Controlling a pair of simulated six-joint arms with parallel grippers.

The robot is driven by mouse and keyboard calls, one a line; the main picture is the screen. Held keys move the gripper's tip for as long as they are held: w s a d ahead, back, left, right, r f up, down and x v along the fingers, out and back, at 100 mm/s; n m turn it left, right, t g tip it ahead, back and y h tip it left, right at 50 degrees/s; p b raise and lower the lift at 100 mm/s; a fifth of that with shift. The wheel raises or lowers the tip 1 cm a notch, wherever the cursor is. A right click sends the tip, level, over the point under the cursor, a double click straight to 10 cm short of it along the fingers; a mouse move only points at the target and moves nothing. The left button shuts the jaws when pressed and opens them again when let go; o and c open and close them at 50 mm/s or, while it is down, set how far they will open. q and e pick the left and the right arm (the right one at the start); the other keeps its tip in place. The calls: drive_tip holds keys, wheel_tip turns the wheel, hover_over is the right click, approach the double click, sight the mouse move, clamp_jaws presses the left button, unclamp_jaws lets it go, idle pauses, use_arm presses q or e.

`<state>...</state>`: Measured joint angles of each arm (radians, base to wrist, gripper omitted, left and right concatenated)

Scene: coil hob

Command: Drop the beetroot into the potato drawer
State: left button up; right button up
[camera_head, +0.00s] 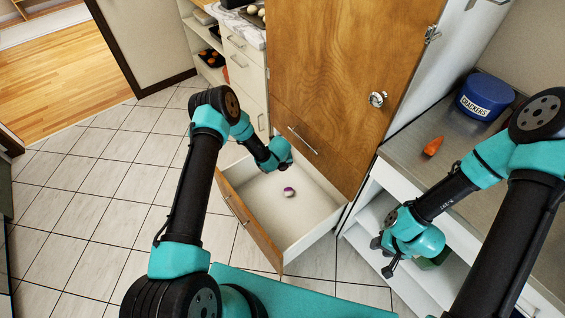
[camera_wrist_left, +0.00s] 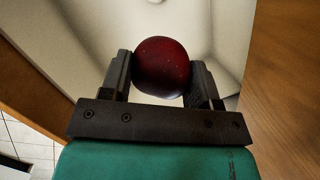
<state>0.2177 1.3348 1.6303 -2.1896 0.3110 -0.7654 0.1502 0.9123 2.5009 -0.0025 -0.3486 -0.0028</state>
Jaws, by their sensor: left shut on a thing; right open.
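The beetroot (camera_wrist_left: 163,67) is dark red and round. In the left wrist view it is held between the two fingers of my left gripper (camera_wrist_left: 160,75), with the pale drawer interior (camera_wrist_left: 105,25) behind it. In the head view my left gripper (camera_head: 277,163) hangs over the back part of the open drawer (camera_head: 262,205), and the beetroot is hidden there. The drawer has a wooden front and white inside. A small purple-and-white round vegetable (camera_head: 289,192) lies in it. My right gripper (camera_head: 382,258) is open and empty, in front of the shelf at right.
A tall wooden cabinet door (camera_head: 340,90) stands behind the drawer. At right, a counter (camera_head: 408,137) holds a blue crackers tin (camera_head: 484,98) and an orange carrot-like item (camera_head: 433,146). Shelves and drawers stand at back left. The tiled floor (camera_head: 90,200) at left is clear.

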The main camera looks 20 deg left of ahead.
use_arm(q)
drive_tip(key=shift+f, duration=2.2)
drive_tip(key=o, duration=1.1)
drive_tip(key=shift+o, duration=0.2)
drive_tip(key=shift+r, duration=0.1)
drive_tip(key=v, duration=1.7)
drive_tip(key=shift+s+r, duration=0.1)
